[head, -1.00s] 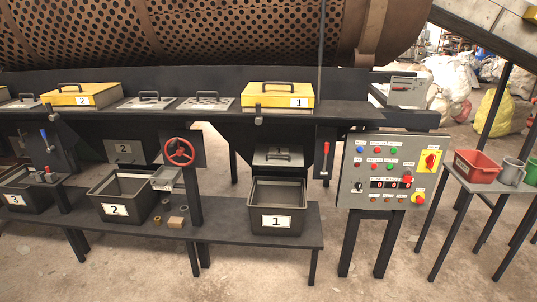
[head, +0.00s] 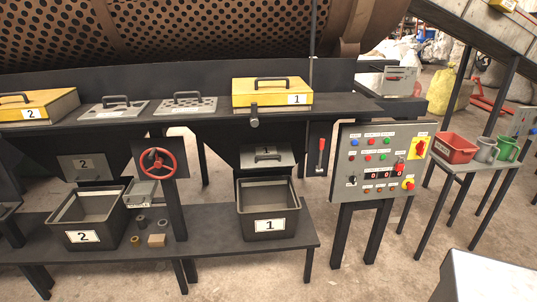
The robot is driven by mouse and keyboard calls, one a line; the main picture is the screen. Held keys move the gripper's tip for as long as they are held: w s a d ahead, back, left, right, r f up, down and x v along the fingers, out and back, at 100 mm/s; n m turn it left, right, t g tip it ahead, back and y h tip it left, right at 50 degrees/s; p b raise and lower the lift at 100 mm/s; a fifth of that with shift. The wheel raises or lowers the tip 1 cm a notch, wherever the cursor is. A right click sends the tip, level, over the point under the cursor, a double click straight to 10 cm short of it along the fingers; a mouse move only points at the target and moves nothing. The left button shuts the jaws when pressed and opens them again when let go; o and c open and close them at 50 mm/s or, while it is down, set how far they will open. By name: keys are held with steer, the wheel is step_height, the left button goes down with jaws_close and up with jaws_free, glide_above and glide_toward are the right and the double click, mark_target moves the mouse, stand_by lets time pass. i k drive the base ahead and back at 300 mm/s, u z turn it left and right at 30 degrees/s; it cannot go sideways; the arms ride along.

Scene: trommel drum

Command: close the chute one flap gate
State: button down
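The chute one flap gate (head: 265,156) is a grey plate marked 1 with a dark handle, on the dark chute under the yellow box 1 (head: 271,94). A red-handled lever (head: 321,152) stands upright on a dark panel just right of the chute. Bin 1 (head: 269,224), a dark open bin, sits on the lower shelf below the gate. From this view I cannot tell how far the gate is open. My gripper is not in view.
The control panel (head: 379,163) stands right of the lever. A side table with a red tub (head: 454,148) is at the right. A grey surface (head: 484,284) fills the lower right corner. Floor in front is clear.

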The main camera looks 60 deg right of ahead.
mark_target(262, 156)
steer(key=z, duration=0.65)
steer(key=i, duration=0.9)
steer(key=z, duration=0.5)
